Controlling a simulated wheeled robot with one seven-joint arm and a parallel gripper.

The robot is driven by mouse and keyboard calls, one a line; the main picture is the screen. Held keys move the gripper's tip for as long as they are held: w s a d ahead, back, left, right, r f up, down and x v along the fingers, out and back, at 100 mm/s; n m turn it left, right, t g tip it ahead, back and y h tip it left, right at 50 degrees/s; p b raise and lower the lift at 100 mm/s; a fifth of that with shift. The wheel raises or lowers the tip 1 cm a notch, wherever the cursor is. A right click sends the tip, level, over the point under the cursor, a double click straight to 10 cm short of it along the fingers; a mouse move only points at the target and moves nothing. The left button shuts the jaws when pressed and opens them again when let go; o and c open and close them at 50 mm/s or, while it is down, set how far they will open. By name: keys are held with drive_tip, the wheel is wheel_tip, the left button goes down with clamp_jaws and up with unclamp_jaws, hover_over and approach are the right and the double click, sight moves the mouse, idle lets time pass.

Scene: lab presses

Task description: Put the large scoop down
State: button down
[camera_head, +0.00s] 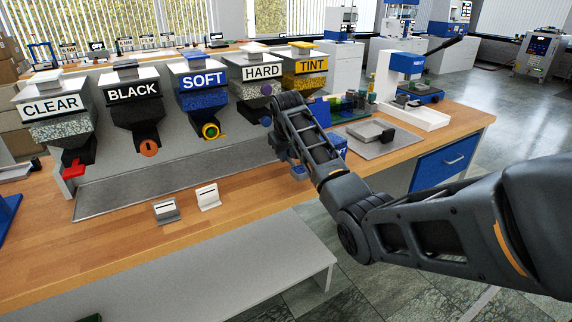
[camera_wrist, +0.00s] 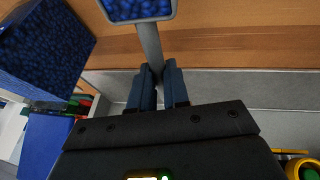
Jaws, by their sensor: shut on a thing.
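The large scoop has a grey handle (camera_wrist: 149,42) and a squarish bowl (camera_wrist: 138,10) filled with blue granules, at the top of the wrist view. My gripper (camera_wrist: 158,72) is shut on the end of the handle, and the bowl points away from it. The scoop is over the wooden bench top (camera_wrist: 230,48); I cannot tell whether it touches it. In the head view the small blue and grey bowl (camera_head: 299,173) shows just below my gripper (camera_head: 284,150), near the bench's front edge. My arm hides most of the handle there.
Labelled hoppers stand in a row, including SOFT (camera_head: 204,97) and HARD (camera_head: 262,88). Two small card holders (camera_head: 166,211) stand left, with bare wood around.

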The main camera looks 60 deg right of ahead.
drive_tip(key=shift+f, duration=2)
drive_tip(key=shift+a, duration=0.1)
drive_tip(key=shift+f, duration=0.2)
drive_tip(key=c, duration=1.1)
unclamp_jaws()
drive_tip(key=shift+r, duration=0.1)
drive_tip(key=shift+r, duration=0.2)
drive_tip(key=v, duration=1.1)
drive_tip(key=shift+a+r, duration=0.2)
drive_tip(key=shift+r, duration=0.15)
